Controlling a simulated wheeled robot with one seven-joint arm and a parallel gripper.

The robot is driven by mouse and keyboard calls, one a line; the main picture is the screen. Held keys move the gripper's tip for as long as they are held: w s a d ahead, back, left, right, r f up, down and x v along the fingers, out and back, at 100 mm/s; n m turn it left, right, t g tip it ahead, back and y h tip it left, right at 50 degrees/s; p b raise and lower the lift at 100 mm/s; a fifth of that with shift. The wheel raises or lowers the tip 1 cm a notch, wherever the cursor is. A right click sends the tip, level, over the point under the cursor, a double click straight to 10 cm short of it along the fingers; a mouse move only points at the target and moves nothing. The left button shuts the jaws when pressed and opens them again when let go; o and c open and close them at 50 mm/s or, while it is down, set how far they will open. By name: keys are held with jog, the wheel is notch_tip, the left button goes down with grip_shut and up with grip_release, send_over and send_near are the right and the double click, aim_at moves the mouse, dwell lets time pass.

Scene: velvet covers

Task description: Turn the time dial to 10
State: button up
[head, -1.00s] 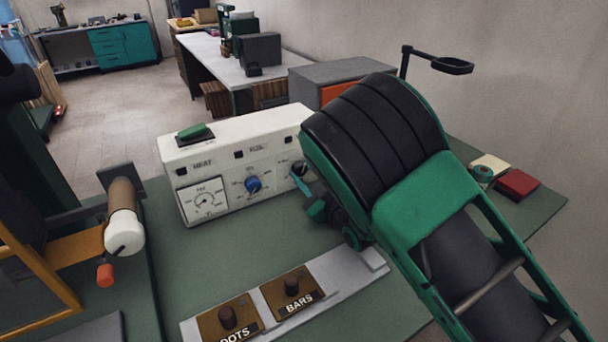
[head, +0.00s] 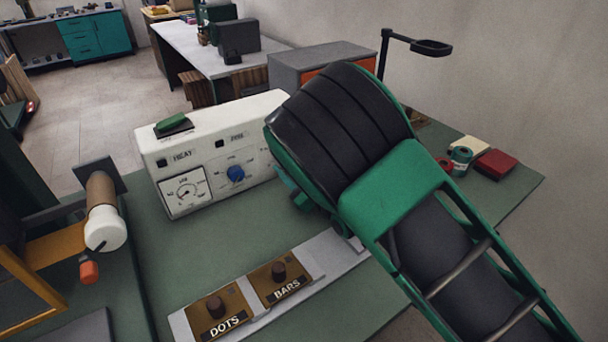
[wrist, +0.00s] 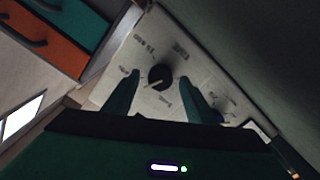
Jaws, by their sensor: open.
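My gripper (wrist: 159,80) is open, with one finger on each side of the black dial; contact cannot be told.
A plate with knobs marked DOTS (head: 216,307) and BARS (head: 279,271) lies in front of the box. A roller with a white end (head: 105,229) stands at left. A red block (head: 495,164) and small tins (head: 460,158) lie at right. Green table (head: 225,242) is bare between box and plate.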

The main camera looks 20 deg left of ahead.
jog(key=v, duration=0.2)
jog(key=shift+s+d+f, duration=0.2)
jog(key=shift+s+d, duration=0.1)
jog(key=shift+s+d+r, duration=0.15)
jog(key=shift+s+d, duration=0.3)
jog(key=shift+d, duration=0.1)
jog(key=shift+v, duration=0.8)
jog(key=shift+s+d, duration=0.45)
jog(key=shift+d, duration=0.05)
jog(key=shift+v, duration=1.25)
jog(key=shift+w, duration=0.15)
